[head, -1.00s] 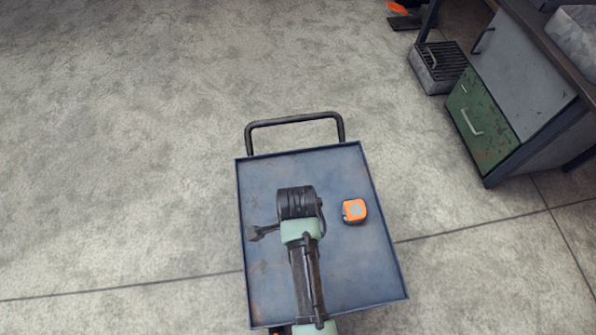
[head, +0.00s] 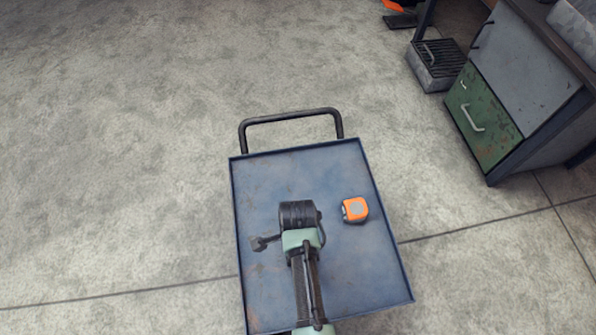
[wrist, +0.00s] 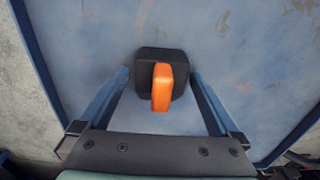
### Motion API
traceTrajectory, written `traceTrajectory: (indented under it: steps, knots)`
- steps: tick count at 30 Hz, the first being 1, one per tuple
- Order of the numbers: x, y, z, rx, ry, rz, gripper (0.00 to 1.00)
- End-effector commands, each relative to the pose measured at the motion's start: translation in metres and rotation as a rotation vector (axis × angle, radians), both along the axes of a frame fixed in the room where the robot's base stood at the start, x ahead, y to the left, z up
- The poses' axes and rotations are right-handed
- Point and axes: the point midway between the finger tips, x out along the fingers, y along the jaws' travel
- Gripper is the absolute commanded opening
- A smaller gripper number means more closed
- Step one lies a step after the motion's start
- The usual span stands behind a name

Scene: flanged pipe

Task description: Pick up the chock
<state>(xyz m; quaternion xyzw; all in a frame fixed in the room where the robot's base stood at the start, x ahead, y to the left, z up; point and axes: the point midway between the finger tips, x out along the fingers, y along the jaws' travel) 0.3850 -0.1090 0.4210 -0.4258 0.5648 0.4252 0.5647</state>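The chock (wrist: 175,58) shows in the wrist view as a dark block with an orange upright grip on it, resting on the blue cart top. My gripper (wrist: 160,74) is open, with one finger to the left of the chock and one to the right. A gap shows between each finger and the block, and nothing is held. I cannot tell how far the fingertips are above the cart surface. In the head view my arm hides the chock and the fingers.
The blue cart top (head: 360,275) has a raised rim and a dark handle (head: 290,117) at its far end. An orange tape measure (head: 355,210) lies right of my arm. A green-drawered cabinet (head: 483,120) and a grey slotted box (head: 437,65) stand at upper right. Open floor lies left.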

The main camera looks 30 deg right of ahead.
Motion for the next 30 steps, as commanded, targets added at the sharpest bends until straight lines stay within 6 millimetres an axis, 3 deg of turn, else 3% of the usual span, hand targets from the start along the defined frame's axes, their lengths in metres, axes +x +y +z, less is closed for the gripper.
traceTrajectory:
  steps: [2, 15, 23, 26, 30]
  knots:
    - [0.000, 0.000, 0.000, 0.000, 0.000, 0.000, 0.82]
    - [0.000, 0.000, 0.000, 0.000, 0.001, -0.001, 0.03]
    - [0.000, 0.000, 0.003, 0.000, -0.001, -0.001, 0.00]
    - [0.000, 0.000, 0.013, 0.000, -0.001, -0.001, 0.00]
    - [0.000, -0.001, 0.041, -0.001, -0.003, -0.002, 0.00]
